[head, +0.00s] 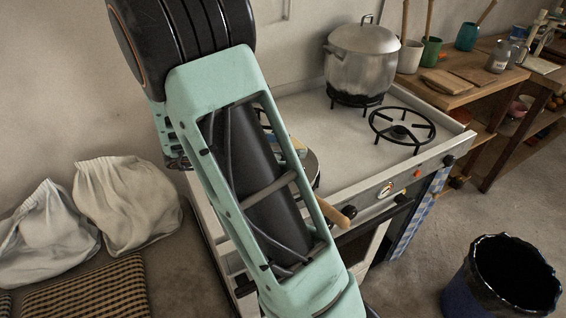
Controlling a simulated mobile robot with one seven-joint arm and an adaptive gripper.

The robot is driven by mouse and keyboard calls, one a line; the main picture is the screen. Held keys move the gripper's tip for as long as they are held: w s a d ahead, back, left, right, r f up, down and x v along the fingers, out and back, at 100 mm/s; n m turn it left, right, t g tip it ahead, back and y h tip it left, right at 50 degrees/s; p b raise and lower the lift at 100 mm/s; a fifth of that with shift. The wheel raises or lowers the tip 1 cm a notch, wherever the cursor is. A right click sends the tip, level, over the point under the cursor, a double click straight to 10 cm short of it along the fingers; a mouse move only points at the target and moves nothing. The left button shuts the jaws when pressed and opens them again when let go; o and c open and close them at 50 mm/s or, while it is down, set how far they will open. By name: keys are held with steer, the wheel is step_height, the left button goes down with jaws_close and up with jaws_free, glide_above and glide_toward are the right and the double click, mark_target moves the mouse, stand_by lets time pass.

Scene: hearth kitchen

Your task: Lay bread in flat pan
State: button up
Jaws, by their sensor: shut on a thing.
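A flat dark pan (314,166) sits on the front left of the stove, mostly hidden behind my arm. Its wooden handle (336,213) sticks out to the right of my arm toward the stove's front edge. A small tan patch (299,146) shows at the pan's far side, beside my arm; I cannot tell whether it is bread. No bread can be clearly made out. My arm rises across the middle of the view and bends over at the top. My gripper is hidden behind it, so its place relative to the pan cannot be seen.
A lidded metal pot (361,60) stands on the stove's back burner. An empty burner (402,126) is at the right of the stovetop (325,130). A wooden bench (455,82) with cups and boards stands right. Sacks (125,203) lie left. A dark bucket (500,285) stands on the floor.

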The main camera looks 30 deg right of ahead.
steer(key=shift+w+a+f, duration=0.15)
steer(key=shift+a+f, duration=0.15)
steer(key=shift+f, duration=0.15)
steer(key=shift+w+a+f+b, duration=0.15)
steer(key=shift+f+b, duration=0.1)
steer(key=shift+f, duration=0.65)
steer(key=shift+s+a+f+b, duration=0.1)
steer(key=shift+f+b, duration=0.1)
steer(key=shift+f, duration=0.65)
steer(key=shift+f, duration=0.2)
steer(key=o, duration=0.8)
steer(key=shift+r, duration=0.2)
steer(key=shift+w+a+r, duration=0.1)
steer(key=shift+a+r, duration=0.1)
steer(key=shift+a, duration=0.1)
steer(key=p+v, duration=0.1)
steer(key=v, duration=1)
steer(key=shift+a+p, duration=0.2)
steer(key=shift+p, duration=0.2)
